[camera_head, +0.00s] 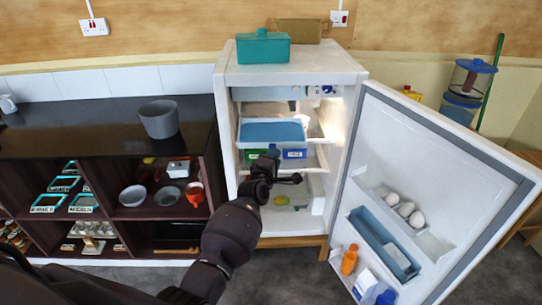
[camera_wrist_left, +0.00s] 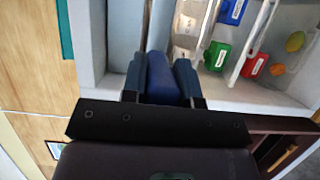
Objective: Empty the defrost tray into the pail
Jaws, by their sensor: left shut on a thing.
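The defrost tray (camera_head: 272,131), a shallow pale blue tray with a light rim, sits level high inside the open fridge. My left gripper (camera_head: 273,155) reaches in from below left to its front edge. In the left wrist view the left fingers (camera_wrist_left: 160,82) are shut on a dark blue block-like piece (camera_wrist_left: 160,75), which looks like the tray's front grip; its join to the tray is hard to make out. The grey pail (camera_head: 159,119) stands upright on the dark counter, left of the fridge. My right gripper is not in view.
The fridge door (camera_head: 420,150) stands wide open to the right, with eggs and bottles in its racks. Labelled boxes, one green (camera_head: 256,155), sit just under the tray. A teal box (camera_head: 263,48) stands on the fridge. The counter (camera_head: 60,132) around the pail is largely clear.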

